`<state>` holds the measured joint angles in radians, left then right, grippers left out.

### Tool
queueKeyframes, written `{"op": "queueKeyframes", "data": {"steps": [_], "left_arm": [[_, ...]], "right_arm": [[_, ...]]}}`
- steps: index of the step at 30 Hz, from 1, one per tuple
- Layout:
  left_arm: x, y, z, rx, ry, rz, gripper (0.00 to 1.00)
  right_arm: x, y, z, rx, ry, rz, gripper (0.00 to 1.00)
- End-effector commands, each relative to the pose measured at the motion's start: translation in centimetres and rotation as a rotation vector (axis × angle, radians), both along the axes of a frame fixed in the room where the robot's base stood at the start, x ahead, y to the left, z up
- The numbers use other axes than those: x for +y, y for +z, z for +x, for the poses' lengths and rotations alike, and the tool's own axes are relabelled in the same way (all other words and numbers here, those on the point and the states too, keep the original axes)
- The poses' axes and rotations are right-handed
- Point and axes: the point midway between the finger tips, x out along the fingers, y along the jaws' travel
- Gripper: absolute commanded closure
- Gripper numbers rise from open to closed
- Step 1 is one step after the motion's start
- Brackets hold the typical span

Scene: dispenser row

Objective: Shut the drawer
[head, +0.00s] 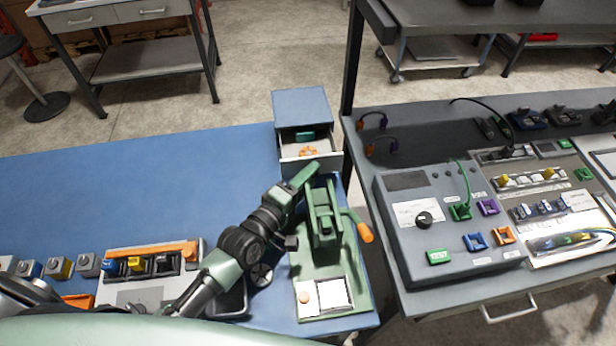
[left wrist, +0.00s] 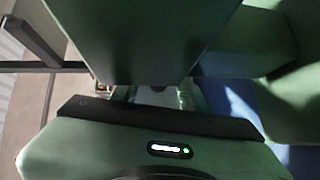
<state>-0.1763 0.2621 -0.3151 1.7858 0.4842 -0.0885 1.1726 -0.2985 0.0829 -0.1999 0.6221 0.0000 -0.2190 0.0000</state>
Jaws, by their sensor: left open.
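The small cabinet (head: 301,103) with a blue top stands at the back right corner of the blue bench. Its drawer (head: 324,159) is pulled out toward me, with a green item (head: 304,135) and orange items (head: 308,151) inside. My left gripper (head: 310,168) is open and at the drawer's pale front, over its lower left part. I cannot tell whether it touches the front. In the left wrist view green bodies fill most of the picture and hide the drawer. My right gripper is not in view.
A green press fixture (head: 323,215) with an orange handle (head: 364,232) stands close beside my left gripper. A grey test panel (head: 420,215) is on the dark table to the right. The blue bench (head: 130,180) is clear left of the cabinet.

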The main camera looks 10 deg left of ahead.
Motion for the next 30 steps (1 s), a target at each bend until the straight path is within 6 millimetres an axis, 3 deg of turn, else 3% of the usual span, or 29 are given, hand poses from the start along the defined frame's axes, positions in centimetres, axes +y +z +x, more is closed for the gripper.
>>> {"op": "queueKeyframes", "data": {"steps": [2, 7, 30], "left_arm": [[0.0, -0.01, -0.02, 0.0, 0.0, 0.0, 0.55], [0.01, -0.02, -0.04, 0.0, 0.0, 0.0, 1.0], [0.02, -0.05, -0.06, 0.001, 0.0, -0.001, 1.0]], "right_arm": [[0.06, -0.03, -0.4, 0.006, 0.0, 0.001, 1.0], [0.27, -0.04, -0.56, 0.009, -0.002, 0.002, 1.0], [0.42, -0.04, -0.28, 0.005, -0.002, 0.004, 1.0]]}}
